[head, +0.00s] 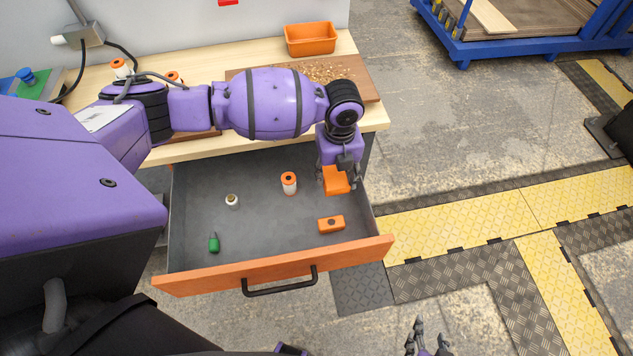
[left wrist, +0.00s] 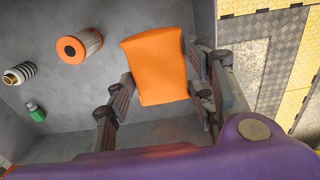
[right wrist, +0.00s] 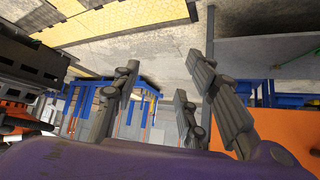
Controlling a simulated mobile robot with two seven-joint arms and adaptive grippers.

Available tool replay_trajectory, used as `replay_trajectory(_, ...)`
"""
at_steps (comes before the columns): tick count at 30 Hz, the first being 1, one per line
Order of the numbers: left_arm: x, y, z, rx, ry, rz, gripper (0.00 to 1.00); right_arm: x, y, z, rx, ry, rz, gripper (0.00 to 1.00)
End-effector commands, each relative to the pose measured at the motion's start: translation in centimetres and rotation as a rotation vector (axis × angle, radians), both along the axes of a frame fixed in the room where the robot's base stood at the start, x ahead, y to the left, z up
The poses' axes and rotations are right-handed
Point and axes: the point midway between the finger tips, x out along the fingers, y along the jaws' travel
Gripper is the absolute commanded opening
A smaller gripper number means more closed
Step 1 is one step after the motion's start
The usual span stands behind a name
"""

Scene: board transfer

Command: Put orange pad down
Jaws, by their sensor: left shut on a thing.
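My left gripper (head: 342,176) reaches down into the right side of the open drawer (head: 275,270). It is shut on the orange pad (head: 335,181), which also shows between the fingers in the left wrist view (left wrist: 155,65). I cannot tell whether the pad touches the drawer floor or hangs just above it. My right gripper (head: 427,343) is at the bottom edge of the head view, away from the drawer. Its fingers are apart and empty in the right wrist view (right wrist: 155,105).
An orange bin (head: 311,39) stands on the worktop above.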

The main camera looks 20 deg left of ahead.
Motion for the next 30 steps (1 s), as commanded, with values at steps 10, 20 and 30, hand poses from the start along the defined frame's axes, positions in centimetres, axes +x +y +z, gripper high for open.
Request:
replay_trajectory(10, 0.0, -0.1, -4.7, -0.001, 0.002, 0.001, 0.29, -1.0, -0.1, -0.7, -0.003, 0.021, -0.001, 0.4)
replay_trajectory(20, 0.0, 0.0, -8.1, -0.001, -0.001, 0.001, 0.29, -1.5, -0.6, -0.8, -0.012, 0.028, 0.006, 0.4)
replay_trajectory(30, -0.1, 0.0, -8.1, -0.001, 0.002, 0.0, 0.69, -1.3, -0.4, -0.8, -0.009, 0.025, 0.004, 0.4)
